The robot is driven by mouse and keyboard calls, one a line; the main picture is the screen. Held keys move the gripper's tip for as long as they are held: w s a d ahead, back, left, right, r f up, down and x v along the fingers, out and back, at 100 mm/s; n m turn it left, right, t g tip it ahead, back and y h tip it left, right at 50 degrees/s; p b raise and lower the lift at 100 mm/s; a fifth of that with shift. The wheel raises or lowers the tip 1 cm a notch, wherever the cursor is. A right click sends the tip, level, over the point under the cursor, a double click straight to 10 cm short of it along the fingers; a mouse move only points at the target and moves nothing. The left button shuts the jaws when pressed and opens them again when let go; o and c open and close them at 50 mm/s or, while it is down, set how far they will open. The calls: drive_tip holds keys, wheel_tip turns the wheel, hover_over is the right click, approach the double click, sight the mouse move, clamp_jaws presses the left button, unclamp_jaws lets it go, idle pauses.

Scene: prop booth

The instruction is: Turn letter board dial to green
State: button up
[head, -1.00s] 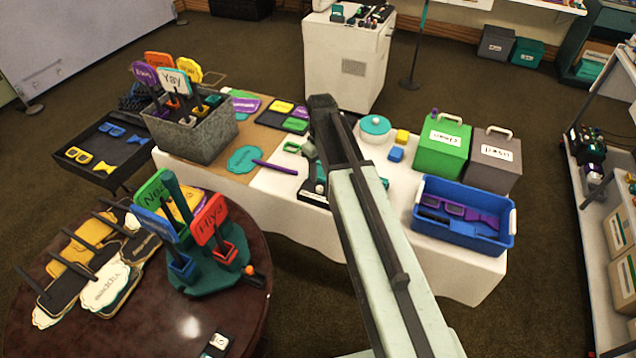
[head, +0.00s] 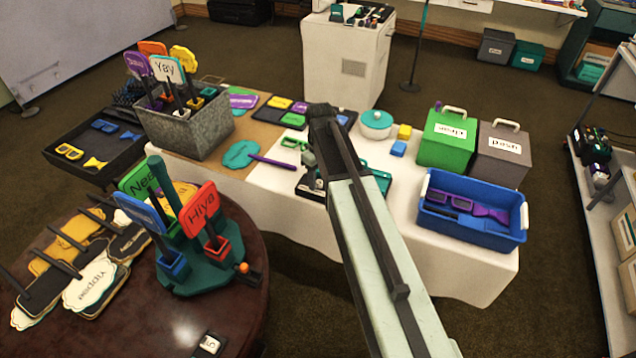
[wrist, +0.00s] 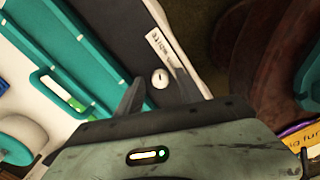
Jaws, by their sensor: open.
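In the wrist view, a dark board (wrist: 112,30) with a teal edge fills the middle. No green mark by the dial can be made out. In the head view the dark and teal board (head: 312,188) lies on the white-covered table, partly hidden behind my arm.
A blue bin (head: 428,232) and a green box (head: 440,152) stand to the right on the table. A grey metal bin (head: 205,140) of signs stands to the left. A round table (head: 190,335) with a sign stand (head: 205,275) is near left.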

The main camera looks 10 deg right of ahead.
clamp_jaws()
drive_tip(key=shift+a, duration=0.15)
drive_tip(key=shift+m, duration=0.4)
drive_tip(key=m, duration=0.4)
drive_tip(key=shift+m, duration=0.4)
drive_tip(key=m, duration=0.5)
drive_tip(key=shift+m, duration=0.7)
